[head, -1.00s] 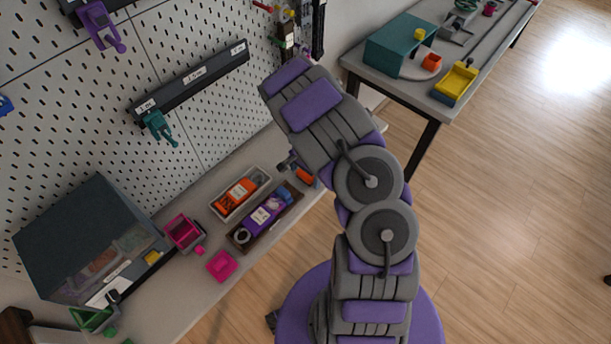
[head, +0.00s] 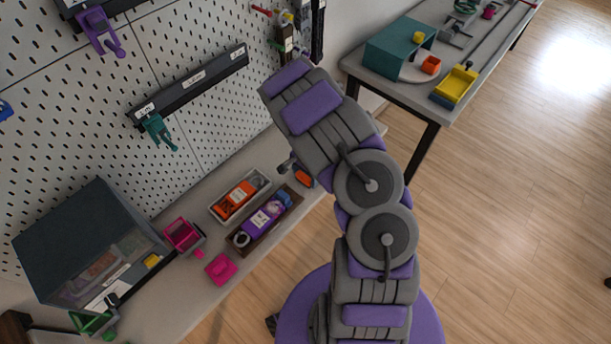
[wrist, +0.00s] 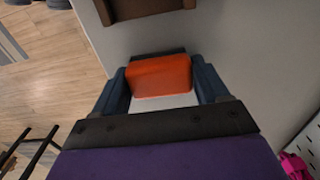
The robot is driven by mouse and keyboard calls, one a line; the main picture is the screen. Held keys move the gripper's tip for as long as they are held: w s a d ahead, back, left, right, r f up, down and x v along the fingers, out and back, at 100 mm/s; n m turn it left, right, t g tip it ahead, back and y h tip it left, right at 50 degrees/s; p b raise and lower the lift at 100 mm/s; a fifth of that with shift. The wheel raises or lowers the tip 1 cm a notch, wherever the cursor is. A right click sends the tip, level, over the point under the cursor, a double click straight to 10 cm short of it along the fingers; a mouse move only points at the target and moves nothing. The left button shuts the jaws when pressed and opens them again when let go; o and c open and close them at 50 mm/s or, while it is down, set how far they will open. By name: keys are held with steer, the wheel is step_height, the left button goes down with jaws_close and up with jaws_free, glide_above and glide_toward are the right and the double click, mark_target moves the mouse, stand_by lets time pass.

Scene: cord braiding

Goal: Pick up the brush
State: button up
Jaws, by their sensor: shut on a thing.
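The brush shows in the wrist view as an orange block-shaped piece (wrist: 160,77) with a dark strip along its far edge. My gripper (wrist: 160,70) has its dark blue fingers on both sides of this piece and is shut on it. A pale surface shows just below the orange piece in the wrist view. In the head view the orange piece (head: 304,178) shows small beside my arm, over the bench's front edge, with part of my gripper (head: 290,165) next to it. I cannot tell whether it touches the bench.
A brown tray (head: 241,251) with a purple bottle and a grey tray (head: 214,211) with an orange item lie close by on the bench. Pink bins (head: 180,236) and a dark cabinet (head: 80,240) stand farther left. A pegboard (head: 190,40) rises behind. Another table (head: 410,95) stands right.

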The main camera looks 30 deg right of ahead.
steer(key=r+p, duration=0.1)
steer(key=r, duration=0.2)
steer(key=shift+s+r, duration=0.1)
steer(key=shift+s, duration=0.1)
steer(key=s+a+r+p, duration=0.1)
steer(key=s, duration=1.4)
steer(key=shift+s+p, duration=0.25)
steer(key=shift+p, duration=0.15)
steer(key=shift+a+r, duration=0.1)
